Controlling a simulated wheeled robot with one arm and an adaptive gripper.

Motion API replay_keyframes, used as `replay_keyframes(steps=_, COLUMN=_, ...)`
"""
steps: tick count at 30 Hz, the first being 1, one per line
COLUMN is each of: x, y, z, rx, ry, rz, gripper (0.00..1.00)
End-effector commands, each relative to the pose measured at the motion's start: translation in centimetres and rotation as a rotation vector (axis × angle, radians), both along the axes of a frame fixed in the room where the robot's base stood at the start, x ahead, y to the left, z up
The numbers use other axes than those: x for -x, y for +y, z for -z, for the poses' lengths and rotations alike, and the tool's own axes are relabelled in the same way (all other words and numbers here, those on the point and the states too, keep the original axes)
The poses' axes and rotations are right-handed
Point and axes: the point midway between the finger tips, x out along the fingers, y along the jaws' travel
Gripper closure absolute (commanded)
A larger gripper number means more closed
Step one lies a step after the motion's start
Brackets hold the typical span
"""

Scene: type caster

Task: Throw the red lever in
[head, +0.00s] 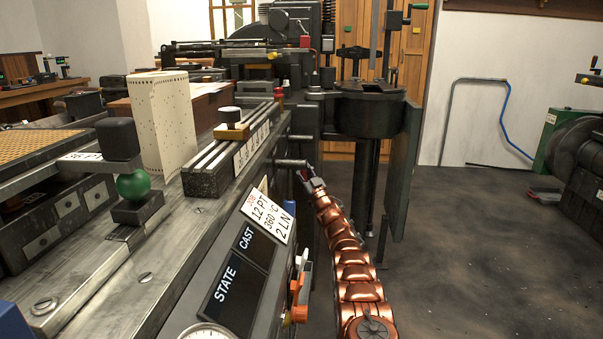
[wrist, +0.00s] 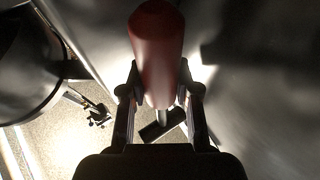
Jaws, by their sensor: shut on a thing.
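The red lever handle (wrist: 157,50), a rounded cylinder, fills the upper middle of the wrist view. My gripper (wrist: 160,98) has its two fingers closed on either side of it, and the thin shaft shows below the handle between the fingers. In the head view my gripper (head: 309,181) is small, at the end of my copper-coloured arm, beside the right side of the machine. A short grey rod (head: 291,163) sticks out from the machine just above it. The handle itself is hard to make out there.
The long machine bench (head: 150,275) runs along the left, with a label card (head: 267,216) and dark STATE panel (head: 238,287) on its side. Orange-handled levers (head: 298,293) stick out near my arm. A dark round pot (head: 370,113) stands beyond my gripper.

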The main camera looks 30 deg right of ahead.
Motion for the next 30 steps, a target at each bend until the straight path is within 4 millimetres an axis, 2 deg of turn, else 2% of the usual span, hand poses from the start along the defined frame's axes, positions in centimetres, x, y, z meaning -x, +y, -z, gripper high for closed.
replay_keyframes(steps=24, x=0.30, y=-0.63, z=-0.34, rx=0.011, ry=-0.017, rz=0.008, gripper=1.00)
replay_keyframes(steps=25, x=0.30, y=-0.63, z=-0.34, rx=0.011, ry=-0.017, rz=0.008, gripper=0.67)
replay_keyframes(steps=28, x=0.29, y=-0.58, z=-0.31, rx=0.010, ry=-0.017, rz=0.007, gripper=0.58)
replay_keyframes(steps=30, x=0.28, y=-0.53, z=-0.27, rx=0.011, ry=-0.017, rz=0.006, gripper=0.58)
